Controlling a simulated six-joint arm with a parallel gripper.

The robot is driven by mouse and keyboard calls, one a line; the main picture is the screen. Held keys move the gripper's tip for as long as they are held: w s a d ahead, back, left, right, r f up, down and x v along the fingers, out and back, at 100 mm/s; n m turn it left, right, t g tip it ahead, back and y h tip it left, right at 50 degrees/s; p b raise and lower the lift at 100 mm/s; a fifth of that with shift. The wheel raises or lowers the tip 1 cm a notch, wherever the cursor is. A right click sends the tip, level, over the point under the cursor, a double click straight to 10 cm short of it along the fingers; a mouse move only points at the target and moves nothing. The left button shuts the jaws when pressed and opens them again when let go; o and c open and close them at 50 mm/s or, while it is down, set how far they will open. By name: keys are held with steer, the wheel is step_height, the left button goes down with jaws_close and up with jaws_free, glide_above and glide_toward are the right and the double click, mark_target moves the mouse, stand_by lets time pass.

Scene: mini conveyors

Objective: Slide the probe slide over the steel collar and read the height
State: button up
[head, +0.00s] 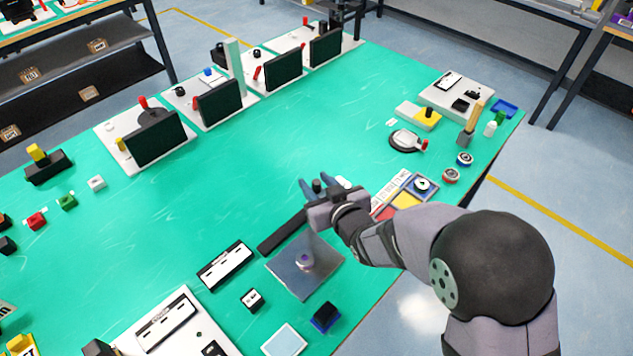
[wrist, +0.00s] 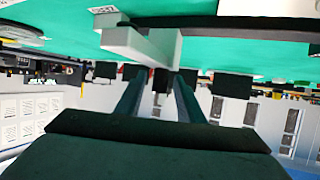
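The steel collar (head: 304,258), a short grey ring, sits on a square grey plate (head: 284,277) in the head view. My gripper (head: 317,186) is beyond the plate, apart from the collar, with its fingers spread. A dark stub shows between the fingers. In the wrist view, the open fingers of my gripper (wrist: 158,85) point at a pale grey angled block (wrist: 135,42), likely the probe slide. One arm of the block reaches toward the gap between the fingertips; contact cannot be told. I cannot pick out the block clearly in the head view.
A dark bar (head: 282,230) runs beside the plate, near my gripper; it also shows in the wrist view (wrist: 240,23). A black-and-white display (head: 227,264) and a dark blue block (head: 326,316) are near the plate. A coloured tray (head: 405,201) is right. The mat's middle is clear.

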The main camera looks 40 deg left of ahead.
steer(key=shift+c, duration=0.4)
jaws_close()
steer(key=s+b, duration=0.2)
steer(key=s, duration=1.1)
steer(key=shift+s, duration=0.2)
steer(key=shift+o, duration=0.4)
jaws_free()
steer(key=shift+s, duration=0.15)
steer(key=shift+d+r, duration=0.1)
steer(key=b+v, duration=0.1)
steer(key=v, duration=0.6)
